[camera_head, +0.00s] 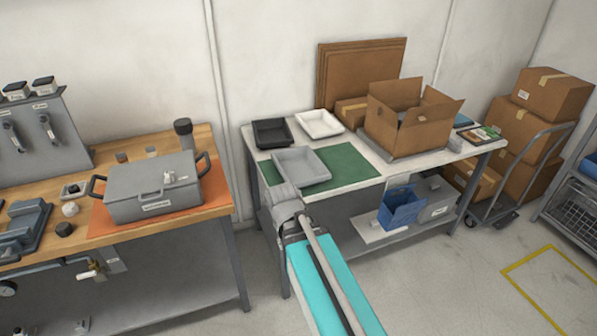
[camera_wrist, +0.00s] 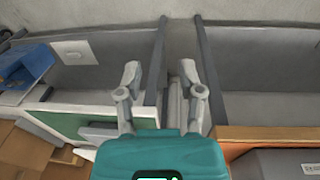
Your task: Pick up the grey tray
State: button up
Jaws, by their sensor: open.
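The grey tray (camera_head: 301,167) is a shallow, empty rectangular tray. It lies on a green mat (camera_head: 345,167) at the front left of the white-topped table. My gripper (camera_wrist: 160,76) shows in the wrist view with its two fingers apart and nothing between them. In the head view my arm reaches up to just in front of the tray's near edge, and I cannot make out the fingers there. In the wrist view a small grey edge on the green mat (camera_wrist: 75,125) may be the tray, mostly hidden behind my gripper's body.
A black tray (camera_head: 272,133) and a white tray (camera_head: 319,124) stand behind the grey one. An open cardboard box (camera_head: 408,122) stands to the right. A wooden bench with a grey lidded case (camera_head: 153,187) is at left. A blue bin (camera_head: 401,207) sits on the lower shelf.

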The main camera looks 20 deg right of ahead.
jog(key=w+d+f+t+h+b, duration=0.2)
jog(key=w+d+f+h+b, duration=0.3)
jog(key=w, duration=0.3)
jog(key=n+t+h+b, duration=0.5)
jog(key=n+t+b, duration=0.55)
jog(key=b, duration=0.75)
send_near(282, 174)
jog(key=shift+w+d+f+m+t, duration=0.15)
jog(key=shift+d+f+m, duration=0.15)
jog(key=shift+d, duration=0.3)
jog(key=shift+w+d+f+m+t, duration=0.15)
jog(key=shift+d+f, duration=0.2)
jog(key=shift+d, duration=0.2)
jog(key=shift+w+a+r+n+t, duration=0.15)
jog(key=shift+w+a+n+t, duration=0.25)
jog(key=shift+n, duration=0.1)
jog(key=shift+x, duration=1.15)
jog(key=shift+w, duration=0.1)
jog(key=shift+x, duration=2.6)
